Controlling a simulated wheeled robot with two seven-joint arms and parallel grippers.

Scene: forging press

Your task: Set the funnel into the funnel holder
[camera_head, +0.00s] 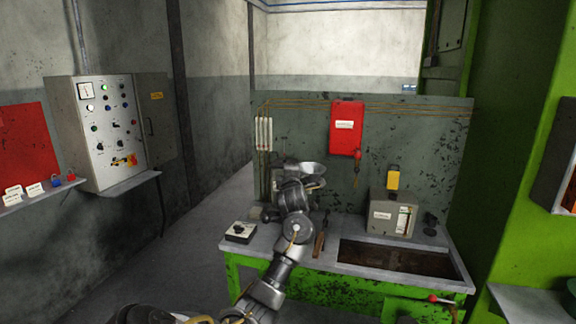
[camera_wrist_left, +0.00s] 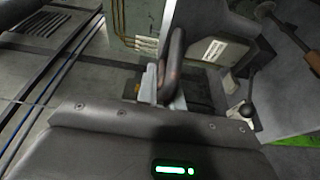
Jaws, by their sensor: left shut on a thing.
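The grey metal funnel (camera_head: 313,169) shows in the head view as a small flared bowl above the back of the green bench, just right of my left wrist. My left gripper is mostly hidden behind its own wrist there. In the left wrist view my left gripper (camera_wrist_left: 162,88) is shut on a dark curved piece (camera_wrist_left: 177,52), seen nearly edge-on; I take it to be part of the funnel. I cannot make out the funnel holder for certain; my arm covers part of the bench. My right gripper is not in view.
The green bench (camera_head: 334,270) carries a switch box (camera_head: 240,232) at left, a wooden-handled tool (camera_head: 320,240), a grey labelled box (camera_head: 391,216) and a sunken trough (camera_head: 397,258). A grey panel with a red box (camera_head: 347,128) stands behind. A green press frame is at right.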

